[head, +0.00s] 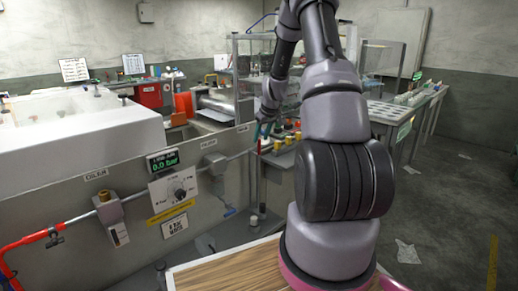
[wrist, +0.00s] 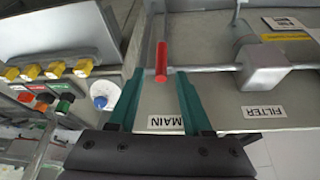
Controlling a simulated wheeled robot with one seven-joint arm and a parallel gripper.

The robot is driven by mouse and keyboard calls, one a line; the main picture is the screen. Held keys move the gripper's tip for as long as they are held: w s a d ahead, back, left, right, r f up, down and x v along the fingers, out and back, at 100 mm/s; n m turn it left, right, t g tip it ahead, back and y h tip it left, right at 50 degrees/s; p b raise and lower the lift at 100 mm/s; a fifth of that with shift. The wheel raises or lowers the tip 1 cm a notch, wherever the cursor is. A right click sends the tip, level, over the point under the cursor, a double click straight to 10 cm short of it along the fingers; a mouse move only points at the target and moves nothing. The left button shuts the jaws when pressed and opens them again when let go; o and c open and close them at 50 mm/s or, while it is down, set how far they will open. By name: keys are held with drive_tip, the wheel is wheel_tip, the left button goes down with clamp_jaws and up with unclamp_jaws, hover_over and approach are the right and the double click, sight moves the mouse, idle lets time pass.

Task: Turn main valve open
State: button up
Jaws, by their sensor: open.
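The main valve's red handle (wrist: 161,62) is a short bar above the upside-down MAIN label (wrist: 175,122) in the wrist view. It points along the picture's vertical, across the grey pipe. In the head view the handle (head: 259,147) is a small red mark just below my gripper (head: 264,130). My gripper, with teal fingers, also shows in the wrist view (wrist: 159,76). It is open, with the handle's near end between the fingertips or just ahead of them. I cannot tell whether either finger touches it. The valve body is mostly hidden in the head view.
A grey panel (head: 88,225) carries the pipe, a dial (head: 180,193) and a green display (head: 163,160) reading 0.0. A FILTER label (wrist: 264,112) and grey filter block (wrist: 264,62) sit beside the valve. Yellow knobs (wrist: 57,69) stand left in the wrist view.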

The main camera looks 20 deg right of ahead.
drive_tip(key=x, duration=0.7)
drive_tip(key=shift+a, duration=0.1)
clamp_jaws()
idle(1.2)
